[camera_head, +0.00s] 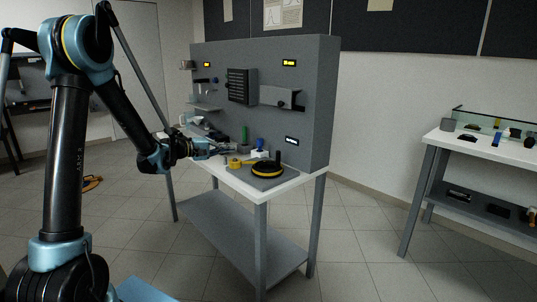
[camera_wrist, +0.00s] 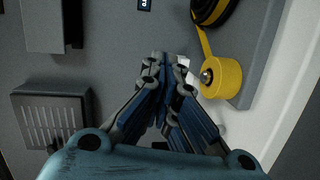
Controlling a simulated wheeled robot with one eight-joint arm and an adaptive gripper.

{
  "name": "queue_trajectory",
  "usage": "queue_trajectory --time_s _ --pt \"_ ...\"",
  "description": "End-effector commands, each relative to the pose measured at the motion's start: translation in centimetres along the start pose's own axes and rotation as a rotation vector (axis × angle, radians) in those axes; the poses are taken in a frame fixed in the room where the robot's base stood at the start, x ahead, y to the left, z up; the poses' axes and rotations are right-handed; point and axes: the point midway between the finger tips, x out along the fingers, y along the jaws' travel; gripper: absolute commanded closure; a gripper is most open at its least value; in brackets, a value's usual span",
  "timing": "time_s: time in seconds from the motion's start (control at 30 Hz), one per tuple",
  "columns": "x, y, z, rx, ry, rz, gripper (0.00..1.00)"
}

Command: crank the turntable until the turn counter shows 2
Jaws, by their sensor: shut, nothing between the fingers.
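The turntable (camera_head: 267,169) is a black disc with a yellow rim on a grey base, at the front right of the bench. It also shows at the top of the wrist view (camera_wrist: 212,8). A yellow crank wheel (camera_head: 235,163) stands left of it, joined by a yellow band; in the wrist view the wheel (camera_wrist: 224,80) carries a small metal knob. The turn counter (camera_head: 292,140) is a small lit display on the panel; its digits are too small to read. My gripper (camera_head: 230,151) is shut and empty, beside the crank wheel and apart from it in the wrist view (camera_wrist: 163,60).
A grey upright panel (camera_head: 318,105) with boxes and displays rises behind the bench top. A blue-topped item (camera_head: 260,144) and a green item (camera_head: 244,134) stand behind the crank wheel. A second table (camera_head: 470,144) stands at right. The floor between is clear.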

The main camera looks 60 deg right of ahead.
Motion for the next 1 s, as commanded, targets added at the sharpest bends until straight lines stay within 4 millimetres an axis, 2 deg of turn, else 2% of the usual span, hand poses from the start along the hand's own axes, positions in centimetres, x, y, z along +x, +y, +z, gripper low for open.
queue_trajectory --time_s 0.03,0.2,0.33,0.63,1.0 --pt "2.1 -0.2 0.9 -0.012 -0.024 0.028 1.0" --pt "6.5 -0.6 2.9 -0.053 -0.069 0.103 1.0" --pt "8.2 -0.8 3.9 -0.072 -0.087 0.132 1.0" --pt "10.6 -0.6 4.4 -0.078 -0.094 0.141 1.0" --pt "16.9 0.4 5.0 -0.077 -0.094 0.14 1.0"
